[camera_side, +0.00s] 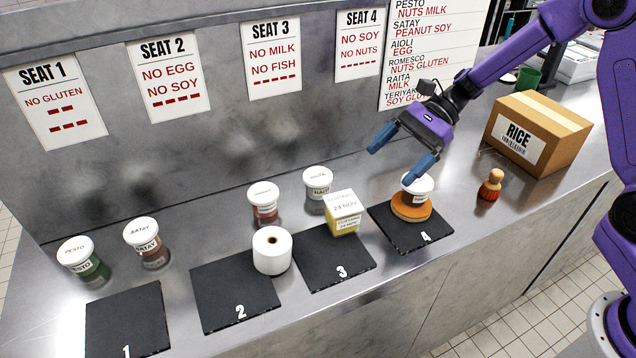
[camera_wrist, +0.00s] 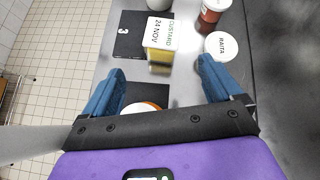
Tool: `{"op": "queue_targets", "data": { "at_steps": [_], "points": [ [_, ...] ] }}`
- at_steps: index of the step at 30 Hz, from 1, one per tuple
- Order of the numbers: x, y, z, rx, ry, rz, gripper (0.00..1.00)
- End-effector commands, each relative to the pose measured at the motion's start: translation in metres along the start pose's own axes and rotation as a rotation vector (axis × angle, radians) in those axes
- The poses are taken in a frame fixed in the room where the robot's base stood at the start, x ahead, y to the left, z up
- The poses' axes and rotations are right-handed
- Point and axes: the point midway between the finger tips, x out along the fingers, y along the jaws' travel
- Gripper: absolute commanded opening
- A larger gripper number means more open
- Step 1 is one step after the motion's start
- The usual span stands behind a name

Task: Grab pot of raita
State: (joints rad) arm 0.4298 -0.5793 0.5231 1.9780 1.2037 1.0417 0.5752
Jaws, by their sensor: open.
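The pot of raita (camera_side: 318,184) is a small white-lidded tub standing on the steel counter, behind slate 3 and left of slate 4. Its lid, marked RAITA, shows in the wrist view (camera_wrist: 221,45), just beyond the right-hand finger. My gripper (camera_side: 397,163) is open and empty, raised above the counter to the right of the pot. In the wrist view its two blue fingers (camera_wrist: 162,70) are spread wide, with nothing between them.
A custard box (camera_side: 343,212) stands on slate 3 (camera_side: 320,271), close to the raita. A red-brown pot (camera_side: 264,206) is left of it. A rice carton (camera_side: 560,125) stands at right.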

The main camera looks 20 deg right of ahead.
Motion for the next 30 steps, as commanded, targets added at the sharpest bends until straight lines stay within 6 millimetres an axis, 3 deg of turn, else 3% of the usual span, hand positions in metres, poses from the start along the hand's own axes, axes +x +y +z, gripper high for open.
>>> {"op": "queue_targets", "data": {
  "at_steps": [3, 6, 12, 30],
  "points": [
    [-0.011, -0.034, -0.025, 0.173, -0.05, -0.121, 0.92],
    [-0.019, -0.052, -0.039, 0.268, -0.082, -0.194, 0.92],
    [-0.022, -0.067, -0.05, 0.339, -0.109, -0.249, 0.92],
    [0.077, -0.093, -0.043, 0.336, -0.108, -0.246, 0.92]
  ]
}}
